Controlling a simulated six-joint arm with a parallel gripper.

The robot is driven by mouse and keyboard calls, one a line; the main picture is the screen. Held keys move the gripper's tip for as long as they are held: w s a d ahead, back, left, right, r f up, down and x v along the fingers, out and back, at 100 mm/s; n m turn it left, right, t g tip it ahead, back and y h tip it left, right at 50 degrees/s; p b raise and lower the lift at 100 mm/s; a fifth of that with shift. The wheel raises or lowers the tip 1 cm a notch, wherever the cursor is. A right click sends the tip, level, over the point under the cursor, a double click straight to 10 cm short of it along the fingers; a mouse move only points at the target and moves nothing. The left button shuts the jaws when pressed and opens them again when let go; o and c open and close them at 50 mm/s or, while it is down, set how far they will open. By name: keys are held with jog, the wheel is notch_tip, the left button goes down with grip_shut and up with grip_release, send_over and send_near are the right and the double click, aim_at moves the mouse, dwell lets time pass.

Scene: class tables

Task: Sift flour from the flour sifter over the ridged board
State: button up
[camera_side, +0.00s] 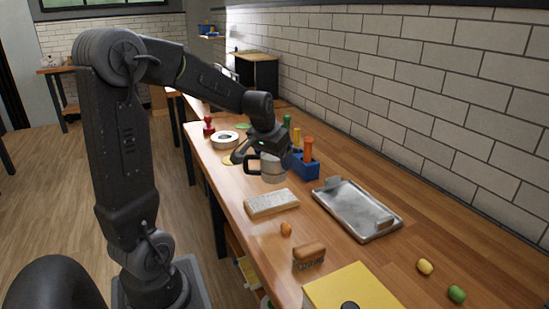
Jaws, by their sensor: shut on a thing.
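The flour sifter (272,168) is a pale cup-shaped thing with a dark handle loop at its left. My gripper (262,151) is shut on the sifter and holds it above the table, just behind the ridged board in the picture. The ridged board (272,203) is a pale, light grey slab lying flat on the wooden table, with its surface whitish. The sifter is apart from the board. The inside of the sifter and the exact finger contact are too small to see.
A metal tray (355,222) lies right of the board. A blue holder (306,167) with coloured tools stands behind it. An orange piece (286,229), a brown brush (309,255) and a yellow box (350,288) are in front. A white ring (225,140) lies farther back.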

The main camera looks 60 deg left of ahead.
jog(key=shift+r, duration=2.4)
dwell(0.4)
